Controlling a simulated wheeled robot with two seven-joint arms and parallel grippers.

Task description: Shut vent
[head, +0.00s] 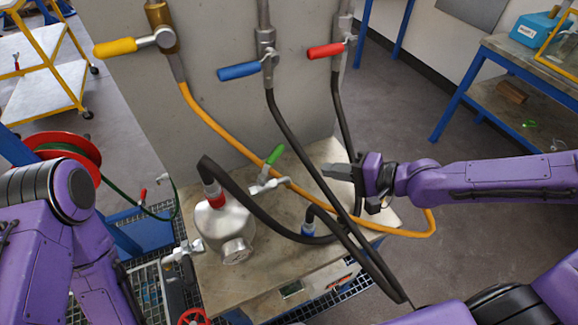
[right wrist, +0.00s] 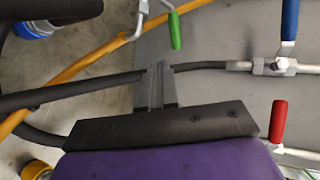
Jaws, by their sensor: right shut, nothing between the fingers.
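A green-handled valve (head: 271,165) sits above the bench beside a round silver vessel (head: 228,228); its handle points up and right. In the right wrist view the green handle (right wrist: 175,30) lies just beyond my fingertips. My right gripper (head: 338,172) comes in from the right and points left, to the right of the green handle and apart from it. Its fingers (right wrist: 158,80) are shut and empty, close to a black hose. No label shows which valve is the vent. My left arm (head: 62,205) shows at the left, but its gripper does not.
Yellow (head: 116,47), blue (head: 240,71) and red (head: 326,50) valve handles stick out leftwards from the grey panel (head: 210,95). Black hoses and an orange hose (head: 215,125) hang across the space around the right gripper. The bench (head: 275,275) has bare room at its front.

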